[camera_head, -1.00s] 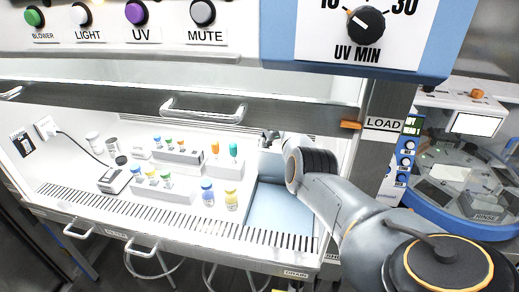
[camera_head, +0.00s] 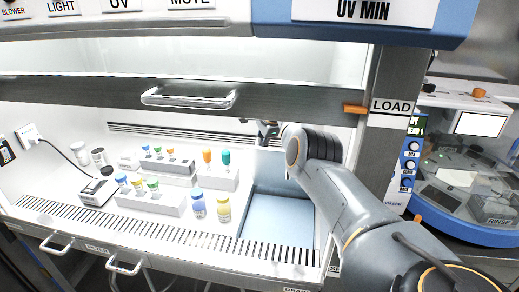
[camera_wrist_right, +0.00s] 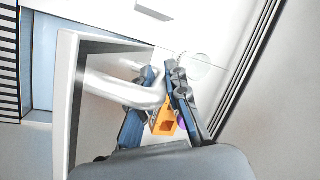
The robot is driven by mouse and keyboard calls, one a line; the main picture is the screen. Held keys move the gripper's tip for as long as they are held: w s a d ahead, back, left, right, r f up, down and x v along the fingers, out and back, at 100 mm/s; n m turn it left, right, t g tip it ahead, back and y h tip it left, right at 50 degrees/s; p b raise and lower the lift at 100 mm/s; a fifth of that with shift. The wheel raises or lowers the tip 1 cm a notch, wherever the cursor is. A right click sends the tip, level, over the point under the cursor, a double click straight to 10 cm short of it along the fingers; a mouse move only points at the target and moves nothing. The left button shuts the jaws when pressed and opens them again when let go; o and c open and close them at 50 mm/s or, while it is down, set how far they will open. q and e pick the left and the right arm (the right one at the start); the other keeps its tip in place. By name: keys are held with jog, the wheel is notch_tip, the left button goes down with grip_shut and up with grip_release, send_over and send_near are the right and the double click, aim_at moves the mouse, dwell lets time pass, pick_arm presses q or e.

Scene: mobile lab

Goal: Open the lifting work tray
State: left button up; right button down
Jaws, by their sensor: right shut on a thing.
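My right arm reaches in over the tray's right side. My right gripper (camera_head: 266,131) is at the top of that panel, small and partly hidden by my wrist. In the right wrist view my right gripper (camera_wrist_right: 160,72) is closed around a curved silver handle (camera_wrist_right: 120,88) on a pale panel (camera_wrist_right: 65,105). An orange piece (camera_wrist_right: 165,122) shows between the fingers, farther back. My left gripper is not in view.
Left of the tray stand racks with coloured-cap tubes (camera_head: 150,203) and two capped bottles (camera_head: 198,204). The raised sash with its handle (camera_head: 189,98) spans above. A blue-and-white machine (camera_head: 465,165) stands outside at the right.

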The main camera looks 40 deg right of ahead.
jog(key=shift+a+f, duration=0.15)
jog(key=c, duration=1.3)
grip_release()
jog(key=shift+c, duration=0.2)
jog(key=shift+s+d+r, duration=0.2)
jog(key=shift+r, duration=0.45)
jog(key=v, duration=1)
jog(key=shift+r, duration=0.35)
jog(key=shift+s+a, duration=0.1)
